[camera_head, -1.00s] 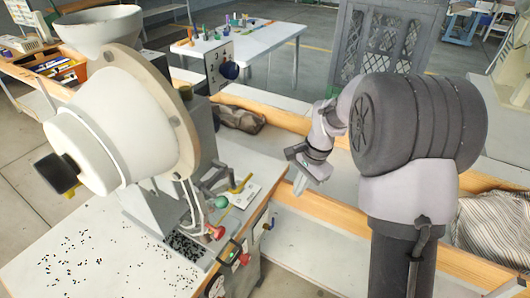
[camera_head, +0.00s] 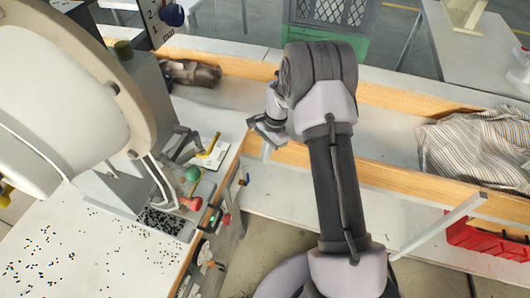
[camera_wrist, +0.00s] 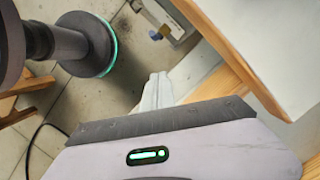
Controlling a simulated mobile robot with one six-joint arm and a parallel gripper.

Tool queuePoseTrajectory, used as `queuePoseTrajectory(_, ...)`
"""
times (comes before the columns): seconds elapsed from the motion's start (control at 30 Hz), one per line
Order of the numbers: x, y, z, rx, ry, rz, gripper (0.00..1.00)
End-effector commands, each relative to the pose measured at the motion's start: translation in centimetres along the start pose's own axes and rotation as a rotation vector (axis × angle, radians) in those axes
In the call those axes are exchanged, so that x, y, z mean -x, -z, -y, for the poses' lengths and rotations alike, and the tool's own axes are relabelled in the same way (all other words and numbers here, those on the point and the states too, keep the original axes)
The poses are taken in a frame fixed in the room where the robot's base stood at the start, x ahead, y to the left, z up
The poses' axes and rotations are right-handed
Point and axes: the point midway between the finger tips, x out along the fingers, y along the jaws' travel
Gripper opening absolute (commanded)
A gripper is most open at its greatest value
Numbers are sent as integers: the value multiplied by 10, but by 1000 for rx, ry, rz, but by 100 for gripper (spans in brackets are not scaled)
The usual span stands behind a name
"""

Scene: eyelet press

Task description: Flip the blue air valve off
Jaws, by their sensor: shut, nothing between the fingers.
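The exact angle of the valve handle is too small to tell.
The press (camera_head: 105,90) stands at the left. A red knob (camera_head: 190,204), a green ball (camera_head: 192,174) and a yellow lever (camera_head: 210,146) sit near its front. A wooden-edged bench (camera_head: 385,185) with striped cloth (camera_head: 465,145) runs behind my arm. Floor shows beside the press bench.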

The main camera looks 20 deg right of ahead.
Motion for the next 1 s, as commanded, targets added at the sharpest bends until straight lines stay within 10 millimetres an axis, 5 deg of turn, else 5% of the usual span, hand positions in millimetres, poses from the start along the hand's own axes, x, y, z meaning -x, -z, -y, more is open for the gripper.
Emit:
queuePoseTrajectory(0.2, -51, 1, 0, 1, -1, 0, 0)
queuePoseTrajectory(0.5, -53, -37, 0, 1, 1, -1, 0)
queuePoseTrajectory(1.0, -53, -40, -1, 4, 11, -16, 0)
